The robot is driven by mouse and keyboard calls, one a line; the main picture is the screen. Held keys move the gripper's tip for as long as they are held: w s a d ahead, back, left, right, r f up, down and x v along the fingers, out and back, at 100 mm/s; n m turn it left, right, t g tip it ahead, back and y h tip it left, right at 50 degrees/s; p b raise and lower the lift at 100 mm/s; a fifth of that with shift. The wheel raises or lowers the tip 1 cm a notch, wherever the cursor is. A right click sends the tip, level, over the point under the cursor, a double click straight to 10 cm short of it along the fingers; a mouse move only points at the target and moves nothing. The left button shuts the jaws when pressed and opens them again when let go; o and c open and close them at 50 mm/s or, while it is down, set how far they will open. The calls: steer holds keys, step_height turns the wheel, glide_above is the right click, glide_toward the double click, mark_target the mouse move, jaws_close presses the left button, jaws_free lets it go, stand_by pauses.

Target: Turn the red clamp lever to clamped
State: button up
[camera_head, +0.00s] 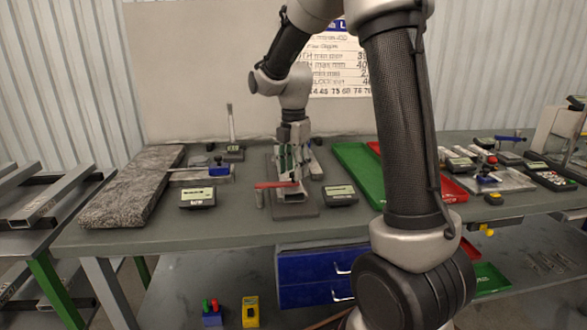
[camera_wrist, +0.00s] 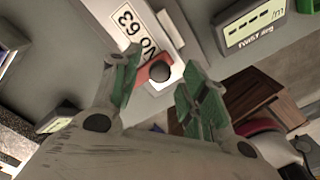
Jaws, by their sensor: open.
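The red clamp lever (camera_head: 276,185) lies roughly level across the clamp fixture on the table in the head view. In the wrist view, a short red part of the lever (camera_wrist: 144,73) and a round black knob (camera_wrist: 159,71) show between the fingers. My gripper (camera_head: 291,172) points down just above the lever's right part. In the wrist view my gripper (camera_wrist: 160,70) is open, its green-padded fingers apart on either side of the knob. I cannot tell whether a finger touches the lever. The fixture's base plate (camera_head: 309,209) is partly hidden.
A display box (camera_head: 197,197) stands left of the fixture and another (camera_head: 341,195) close on its right. A granite slab (camera_head: 130,190) lies further left; a green tray (camera_head: 358,172) lies right.

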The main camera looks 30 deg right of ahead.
step_height(320, 180, up, 12)
steer(key=shift+f, duration=0.15)
stand_by(0.6)
